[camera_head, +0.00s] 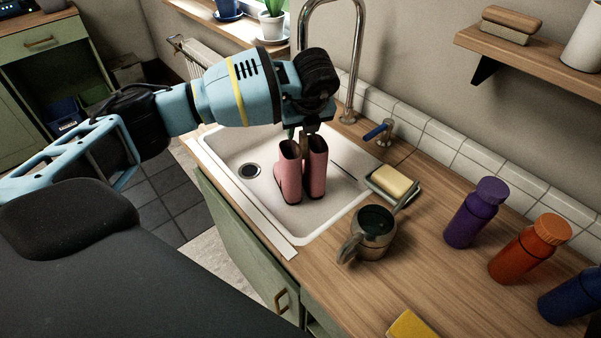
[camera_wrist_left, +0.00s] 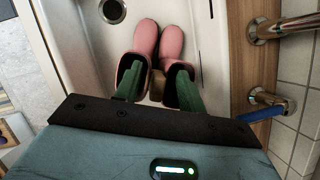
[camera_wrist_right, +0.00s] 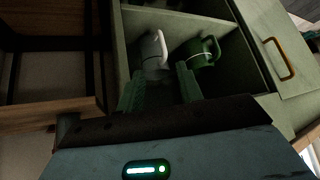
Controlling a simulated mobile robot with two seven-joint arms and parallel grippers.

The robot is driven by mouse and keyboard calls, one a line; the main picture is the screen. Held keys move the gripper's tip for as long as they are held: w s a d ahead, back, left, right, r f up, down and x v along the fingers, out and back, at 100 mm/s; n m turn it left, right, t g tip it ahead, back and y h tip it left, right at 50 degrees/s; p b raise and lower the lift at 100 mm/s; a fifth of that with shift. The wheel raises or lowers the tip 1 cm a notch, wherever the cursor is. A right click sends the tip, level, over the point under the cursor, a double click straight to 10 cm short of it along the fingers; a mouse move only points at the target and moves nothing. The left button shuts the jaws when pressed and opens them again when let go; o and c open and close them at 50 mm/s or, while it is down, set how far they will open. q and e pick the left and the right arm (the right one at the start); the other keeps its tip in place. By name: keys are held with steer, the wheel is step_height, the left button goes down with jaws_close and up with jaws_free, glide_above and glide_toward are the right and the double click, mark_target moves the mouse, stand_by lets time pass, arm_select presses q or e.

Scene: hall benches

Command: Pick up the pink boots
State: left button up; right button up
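The pink boots (camera_head: 302,172) stand upright side by side in the white sink basin, with dark openings at the top. They also show in the left wrist view (camera_wrist_left: 159,42), toes pointing away from my gripper. My left gripper (camera_wrist_left: 158,84) is just above them, its green fingers apart, one at each boot's opening. Whether the fingertips are inside the shafts or touching them, I cannot tell. A tan piece (camera_wrist_left: 156,88) sits between the two shafts. My right gripper (camera_wrist_right: 160,88) is open and empty, in front of a cabinet shelf.
The sink (camera_head: 225,150) has a tall tap (camera_head: 353,70) behind it. A soap dish with yellow soap (camera_head: 394,181) and a metal mug (camera_head: 374,231) stand right of it. Purple (camera_head: 474,216) and orange bottles (camera_head: 526,252) stand farther right. The shelf holds a green mug (camera_wrist_right: 199,54).

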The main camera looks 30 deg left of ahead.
arm_select(q)
jaws_close()
steer(key=shift+r, duration=0.1)
stand_by(1.2)
